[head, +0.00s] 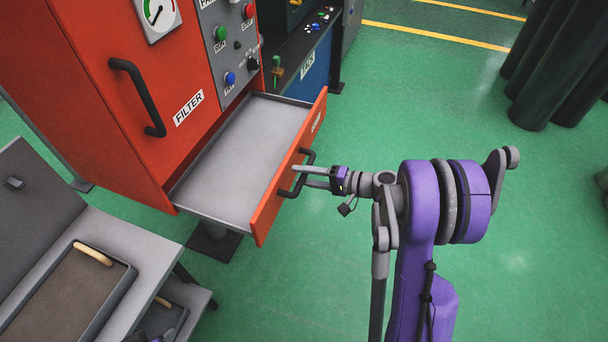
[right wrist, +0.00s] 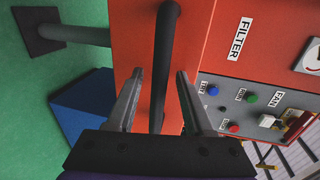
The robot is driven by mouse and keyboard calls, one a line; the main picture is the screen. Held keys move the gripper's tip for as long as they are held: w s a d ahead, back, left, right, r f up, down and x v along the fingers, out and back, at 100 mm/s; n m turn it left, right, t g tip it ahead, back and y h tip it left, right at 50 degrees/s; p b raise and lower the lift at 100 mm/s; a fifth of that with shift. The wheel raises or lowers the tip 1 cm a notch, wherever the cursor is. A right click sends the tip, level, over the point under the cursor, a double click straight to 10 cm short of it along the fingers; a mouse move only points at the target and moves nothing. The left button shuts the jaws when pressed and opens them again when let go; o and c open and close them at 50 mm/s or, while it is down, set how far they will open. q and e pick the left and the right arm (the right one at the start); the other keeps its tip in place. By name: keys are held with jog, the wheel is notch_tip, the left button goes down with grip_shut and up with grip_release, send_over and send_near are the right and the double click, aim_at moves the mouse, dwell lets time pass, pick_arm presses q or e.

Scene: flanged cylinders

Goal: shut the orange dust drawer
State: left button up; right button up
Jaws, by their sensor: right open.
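The orange dust drawer (head: 267,205) is pulled well out of the orange cabinet. Its grey inside (head: 240,150) looks empty. A black bar handle (head: 309,158) is on its front. My right gripper (head: 298,175) is open at this handle, one finger on either side of it in the head view. In the right wrist view the black handle (right wrist: 168,60) runs between the two open fingers (right wrist: 157,92), with gaps beside it; I cannot tell whether either finger touches it.
The orange cabinet (head: 110,110) has a FILTER door with its own black handle (head: 138,97), and a grey button panel (head: 232,45). A grey bench with a tray (head: 128,272) stands at the lower left. Dark cylinders (head: 550,75) stand at the upper right. Green floor around my right arm is clear.

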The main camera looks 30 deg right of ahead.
jog(key=shift+c, duration=0.4)
grip_shut()
dwell(1.1)
